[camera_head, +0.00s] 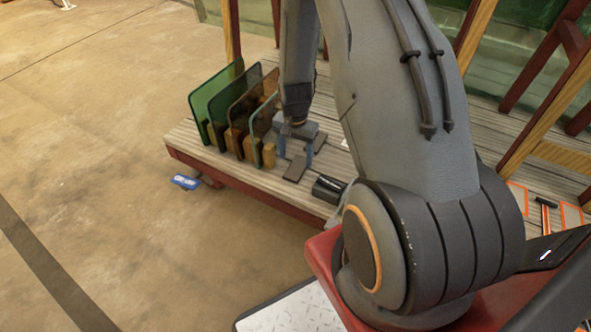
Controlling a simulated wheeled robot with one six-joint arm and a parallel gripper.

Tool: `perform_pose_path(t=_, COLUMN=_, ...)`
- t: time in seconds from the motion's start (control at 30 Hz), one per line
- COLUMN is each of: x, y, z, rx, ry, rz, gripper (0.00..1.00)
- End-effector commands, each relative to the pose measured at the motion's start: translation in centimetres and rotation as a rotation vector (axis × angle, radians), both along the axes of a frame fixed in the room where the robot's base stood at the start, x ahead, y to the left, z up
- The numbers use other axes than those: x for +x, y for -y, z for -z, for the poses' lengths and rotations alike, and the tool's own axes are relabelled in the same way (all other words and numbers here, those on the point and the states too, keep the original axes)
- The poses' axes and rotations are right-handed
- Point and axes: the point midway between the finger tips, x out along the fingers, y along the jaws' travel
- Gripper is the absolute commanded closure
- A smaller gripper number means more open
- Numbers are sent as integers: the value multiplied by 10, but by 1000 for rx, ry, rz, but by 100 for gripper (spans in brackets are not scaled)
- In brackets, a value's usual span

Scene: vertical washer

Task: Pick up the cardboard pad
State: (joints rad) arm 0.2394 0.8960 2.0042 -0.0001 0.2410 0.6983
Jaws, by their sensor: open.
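A small dark grey-brown flat rectangle (297,168), which may be the cardboard pad, lies on the slatted wooden bench (230,175). My gripper (295,156) points down over the bench just behind this piece, with its two blue-grey fingers spread apart. Nothing shows between the fingers. I cannot tell whether the fingertips touch the bench or the piece.
Green (212,98), brown and clear glass panes stand upright in wooden holders left of my gripper. A blue-and-white object (185,182) is on the floor, which is open at left. Wooden posts rise behind.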

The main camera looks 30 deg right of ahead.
Motion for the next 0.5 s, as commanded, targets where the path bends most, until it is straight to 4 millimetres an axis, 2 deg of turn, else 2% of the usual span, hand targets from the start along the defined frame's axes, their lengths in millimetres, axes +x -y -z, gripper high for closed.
perform_pose_path(t=0.33, x=3, y=6, z=44, rx=1, ry=-2, rz=-4, gripper=35)
perform_pose_path(t=0.5, x=4, y=6, z=49, rx=0, ry=0, rz=-4, gripper=35)
